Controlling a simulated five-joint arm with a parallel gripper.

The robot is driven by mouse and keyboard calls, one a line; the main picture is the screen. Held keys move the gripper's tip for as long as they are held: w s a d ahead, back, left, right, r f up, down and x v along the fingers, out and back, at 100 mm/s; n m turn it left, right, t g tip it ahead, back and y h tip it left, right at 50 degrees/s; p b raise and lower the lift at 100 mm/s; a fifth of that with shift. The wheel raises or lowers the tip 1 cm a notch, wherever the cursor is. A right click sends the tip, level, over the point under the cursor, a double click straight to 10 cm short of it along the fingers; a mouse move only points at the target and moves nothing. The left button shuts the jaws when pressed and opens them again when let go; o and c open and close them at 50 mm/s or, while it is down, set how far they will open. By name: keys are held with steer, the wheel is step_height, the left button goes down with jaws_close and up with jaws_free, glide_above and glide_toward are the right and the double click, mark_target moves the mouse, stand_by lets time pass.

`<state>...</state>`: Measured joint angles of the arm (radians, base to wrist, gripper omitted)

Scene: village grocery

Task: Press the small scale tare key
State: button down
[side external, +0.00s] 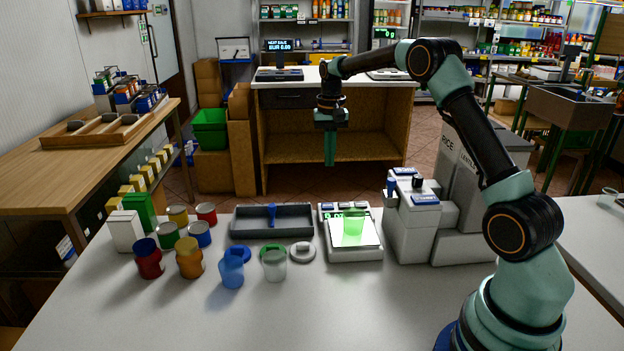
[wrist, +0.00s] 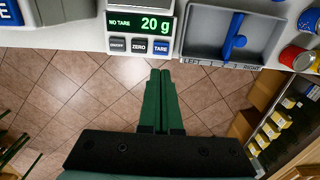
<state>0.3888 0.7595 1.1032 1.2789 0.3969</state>
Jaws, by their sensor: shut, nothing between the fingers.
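The small white scale (side external: 354,253) stands on the near counter with a green translucent cup (side external: 353,224) on its plate. In the wrist view its display (wrist: 140,24) reads NO TARE and 20 g. Below the display are the ON/OFF key, the ZERO key (wrist: 139,46) and the blue TARE key (wrist: 161,47). My gripper (side external: 330,164) is shut and empty, pointing down, above and beyond the scale's key side. In the wrist view the shut fingertips (wrist: 160,72) appear just below the TARE key in the picture. I cannot tell their exact height over it.
A grey tray (side external: 285,234) with a blue divider lies left of the scale. A white dispenser-like unit (side external: 408,240) stands close on the right. Tiled floor (wrist: 80,95) shows beyond the counter edge.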

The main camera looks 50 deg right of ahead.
mark_target(329, 206)
step_height(329, 206, down, 12)
steer(key=shift+f, duration=0.1)
stand_by(0.5)
steer(key=shift+s+f, duration=0.15)
steer(key=shift+f, duration=0.8)
step_height(329, 206, up, 15)
steer(key=shift+w, duration=0.35)
steer(key=shift+r, duration=0.15)
